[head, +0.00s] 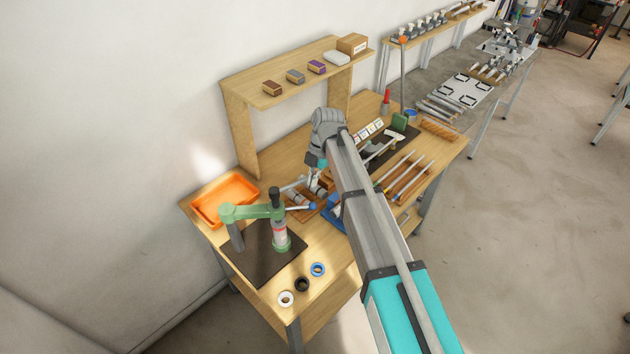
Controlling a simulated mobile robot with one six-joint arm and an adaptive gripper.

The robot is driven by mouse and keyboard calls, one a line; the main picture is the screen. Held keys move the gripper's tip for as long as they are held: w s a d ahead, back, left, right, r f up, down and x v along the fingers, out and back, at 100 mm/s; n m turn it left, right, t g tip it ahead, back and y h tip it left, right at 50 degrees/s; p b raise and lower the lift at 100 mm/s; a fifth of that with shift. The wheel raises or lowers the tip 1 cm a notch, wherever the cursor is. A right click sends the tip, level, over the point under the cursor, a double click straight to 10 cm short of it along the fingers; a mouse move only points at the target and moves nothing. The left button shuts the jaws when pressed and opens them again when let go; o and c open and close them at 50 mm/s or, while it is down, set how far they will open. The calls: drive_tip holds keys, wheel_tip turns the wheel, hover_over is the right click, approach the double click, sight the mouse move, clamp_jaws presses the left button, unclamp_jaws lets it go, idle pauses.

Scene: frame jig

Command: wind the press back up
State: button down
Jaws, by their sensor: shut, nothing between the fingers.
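The press (250,211) is green, with a grey column, and stands on a dark mat at the near left of the bench. A black knob (275,195) tops its head. Below the head, a pale cylinder with a red band (280,232) sits over a green foot. My gripper (311,184) is shut and empty.
An orange tray (225,199) lies behind the press. White, black and blue rings (318,269) lie at the front edge. A wooden shelf (298,71) stands at the back. Rods (407,177) lie right of my arm, which hides the bench middle.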

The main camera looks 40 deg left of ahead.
drive_tip(key=shift+w+a+r+p, duration=0.15)
drive_tip(key=shift+a+r+p, duration=0.1)
drive_tip(key=shift+r+p, duration=0.6)
drive_tip(key=shift+w+a+r+p, duration=0.1)
drive_tip(key=shift+a+r+p, duration=0.2)
drive_tip(key=shift+r+p, duration=0.6)
drive_tip(key=shift+w+a+r+p, duration=0.15)
drive_tip(key=shift+a+r+p, duration=0.1)
drive_tip(key=shift+r+p, duration=0.6)
drive_tip(key=shift+r, duration=0.15)
drive_tip(key=c, duration=1.3)
unclamp_jaws()
drive_tip(key=shift+c, duration=0.2)
